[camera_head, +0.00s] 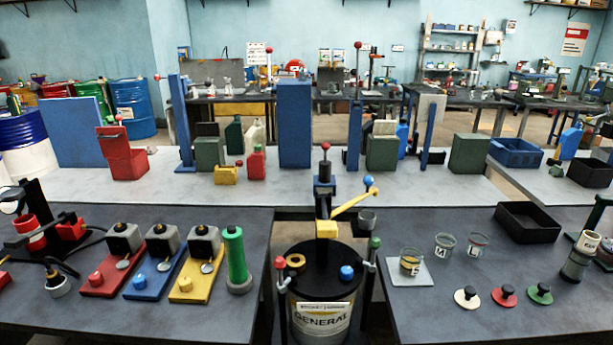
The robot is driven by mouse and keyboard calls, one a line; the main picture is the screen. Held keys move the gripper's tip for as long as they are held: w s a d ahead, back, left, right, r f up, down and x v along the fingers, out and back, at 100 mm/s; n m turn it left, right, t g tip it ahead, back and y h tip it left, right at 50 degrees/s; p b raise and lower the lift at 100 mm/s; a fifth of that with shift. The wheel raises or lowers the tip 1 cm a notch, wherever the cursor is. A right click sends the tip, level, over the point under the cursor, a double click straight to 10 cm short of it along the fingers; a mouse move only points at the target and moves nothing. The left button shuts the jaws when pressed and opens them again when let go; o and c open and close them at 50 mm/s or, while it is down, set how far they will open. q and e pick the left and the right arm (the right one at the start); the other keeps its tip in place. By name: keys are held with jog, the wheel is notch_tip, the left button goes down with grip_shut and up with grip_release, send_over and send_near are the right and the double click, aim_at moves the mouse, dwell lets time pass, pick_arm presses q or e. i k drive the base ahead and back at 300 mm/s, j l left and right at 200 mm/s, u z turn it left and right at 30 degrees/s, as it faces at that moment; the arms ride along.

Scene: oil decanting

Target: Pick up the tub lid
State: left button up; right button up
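Several candidates for a lid lie on the right table. A cream disc with a dark knob (467,297), a red one (504,295) and a green one (540,293) lie flat in a row. I cannot tell which, if any, is the tub lid. Behind them stand clear cups; the left cup (410,262) holds amber liquid and stands on a pale square plate (421,273). The other two cups (445,246) (477,244) stand to its right. Neither of my grippers shows clearly in this view.
A drum labelled GENERAL (322,318) with a pump stands between the tables. Red, blue and yellow based devices (195,283) and a green spool (236,257) stand left. The right table's front is clear.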

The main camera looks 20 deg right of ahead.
aim_at(540, 294)
jog(key=z, duration=1.25)
